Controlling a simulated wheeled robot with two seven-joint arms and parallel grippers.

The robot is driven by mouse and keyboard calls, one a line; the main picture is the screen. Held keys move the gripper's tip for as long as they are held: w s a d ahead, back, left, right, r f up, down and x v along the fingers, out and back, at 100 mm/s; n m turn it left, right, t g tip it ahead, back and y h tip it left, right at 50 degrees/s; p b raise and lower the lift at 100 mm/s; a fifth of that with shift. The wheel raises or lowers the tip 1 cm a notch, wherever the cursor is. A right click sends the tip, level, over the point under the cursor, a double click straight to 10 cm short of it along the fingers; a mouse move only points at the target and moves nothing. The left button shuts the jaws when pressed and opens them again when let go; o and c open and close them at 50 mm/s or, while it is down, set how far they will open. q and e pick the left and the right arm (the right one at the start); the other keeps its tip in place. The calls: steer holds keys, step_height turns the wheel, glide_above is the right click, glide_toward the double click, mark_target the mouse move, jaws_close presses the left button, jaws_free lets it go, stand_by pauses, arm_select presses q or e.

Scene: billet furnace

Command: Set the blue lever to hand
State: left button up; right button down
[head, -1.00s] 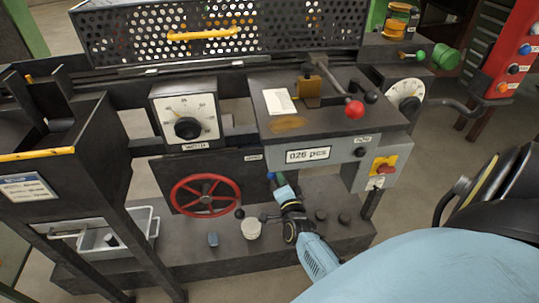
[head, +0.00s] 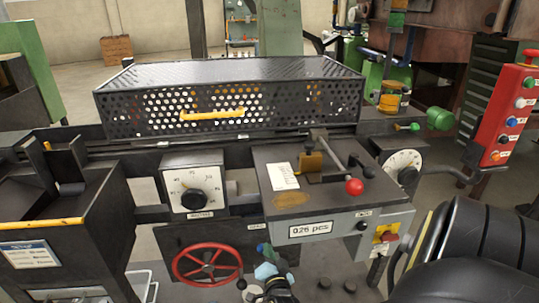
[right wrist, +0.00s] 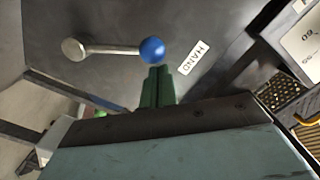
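The blue lever's ball knob (right wrist: 152,50) shows in the right wrist view, on an arm from a round metal pivot (right wrist: 73,49). The arm points towards the HAND label (right wrist: 193,57), which lies just beyond the ball. My right gripper (right wrist: 157,74) has its green fingers together, with the tips right at the ball's edge. The ball is not between them; I cannot tell whether they touch it. In the head view my right gripper (head: 263,250) is at the dark front panel, right of the red handwheel (head: 207,263). My left gripper is not in view.
A grey box with a counter display (head: 310,229) and a red-knobbed lever (head: 354,187) sits above my right gripper. A dial (head: 190,197) is up to the left. A red button post (head: 505,115) stands at the right.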

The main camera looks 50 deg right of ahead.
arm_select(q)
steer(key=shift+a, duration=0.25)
arm_select(e)
steer(key=shift+a, duration=0.1)
